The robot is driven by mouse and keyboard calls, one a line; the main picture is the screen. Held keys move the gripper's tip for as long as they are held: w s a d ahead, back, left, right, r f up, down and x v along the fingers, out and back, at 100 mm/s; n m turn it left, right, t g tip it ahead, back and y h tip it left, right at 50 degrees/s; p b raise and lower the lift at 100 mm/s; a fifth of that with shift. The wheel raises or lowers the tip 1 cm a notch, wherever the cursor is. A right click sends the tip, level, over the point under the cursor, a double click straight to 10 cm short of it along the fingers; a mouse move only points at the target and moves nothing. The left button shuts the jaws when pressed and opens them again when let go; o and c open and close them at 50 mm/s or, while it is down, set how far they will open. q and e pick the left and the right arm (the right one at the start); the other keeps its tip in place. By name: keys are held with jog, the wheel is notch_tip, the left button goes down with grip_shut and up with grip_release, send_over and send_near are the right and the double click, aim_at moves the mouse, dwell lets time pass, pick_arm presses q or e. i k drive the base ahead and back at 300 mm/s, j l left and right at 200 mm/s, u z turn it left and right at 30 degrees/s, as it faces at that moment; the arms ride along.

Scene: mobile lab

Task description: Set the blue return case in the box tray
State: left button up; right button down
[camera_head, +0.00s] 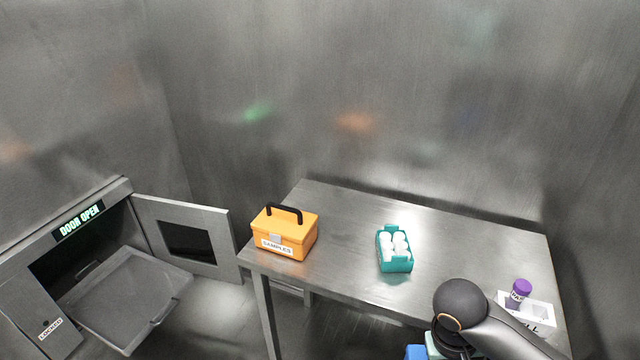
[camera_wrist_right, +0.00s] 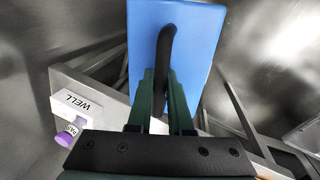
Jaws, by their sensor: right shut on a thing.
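The blue return case (camera_wrist_right: 198,35) fills the upper middle of the right wrist view, with its black handle (camera_wrist_right: 166,50) facing the camera. My right gripper (camera_wrist_right: 162,82) is shut on this handle, one dark green finger on each side. In the head view only a corner of the blue case (camera_head: 415,352) shows at the bottom edge, beside my right wrist and in front of the table. The box tray (camera_head: 125,298) is a flat grey metal tray pulled out of the open box at the left; it is empty. My left gripper is not in view.
The steel table (camera_head: 340,250) bears a yellow samples case (camera_head: 285,235), a teal rack of white items (camera_head: 395,262) and a purple-capped vial (camera_head: 518,296) in a white "WELL" holder.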

aim_at(144, 305)
jog(key=j+u, duration=0.1)
jog(key=u, duration=0.25)
jog(key=i+u, duration=0.15)
jog(key=u, duration=0.6)
jog(key=i+u, duration=0.4)
jog(key=i+l+u, duration=0.1)
jog(key=i+u, duration=0.25)
jog(key=i, duration=0.15)
jog(key=i+l, duration=0.15)
jog(key=i, duration=0.2)
jog(key=i+l+u, duration=0.1)
jog(key=i, duration=0.3)
jog(key=i+l, duration=0.25)
jog(key=i+u, duration=0.05)
jog(key=i, duration=0.05)
